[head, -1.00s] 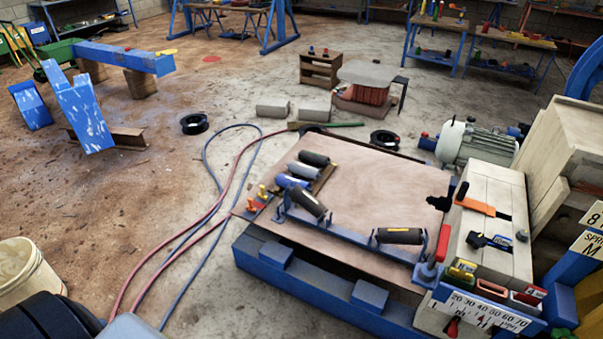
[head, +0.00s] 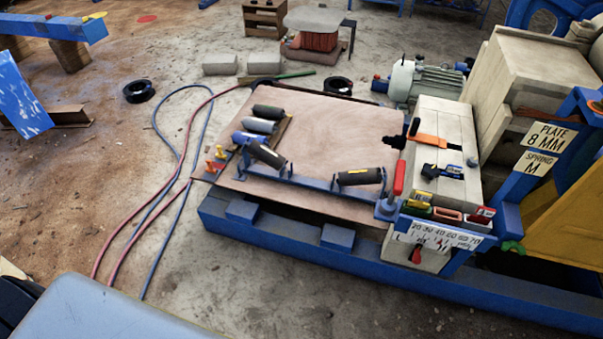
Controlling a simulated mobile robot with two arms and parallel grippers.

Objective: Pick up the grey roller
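The grey roller (head: 257,125) lies on a wooden board in the head view, in a short row at the board's left side. A black roller (head: 268,110) lies just behind it and a blue roller (head: 243,137) just in front of it. Another black roller (head: 266,154) sits tilted at the left part of a blue rail. Neither of my grippers is in view.
The board (head: 330,125) lies on a blue frame (head: 280,247) and is mostly bare behind the rail. A red-handled lever (head: 399,178) and a pale block with tools (head: 440,150) stand on its right. Red and blue hoses (head: 150,215) run along the floor on the left.

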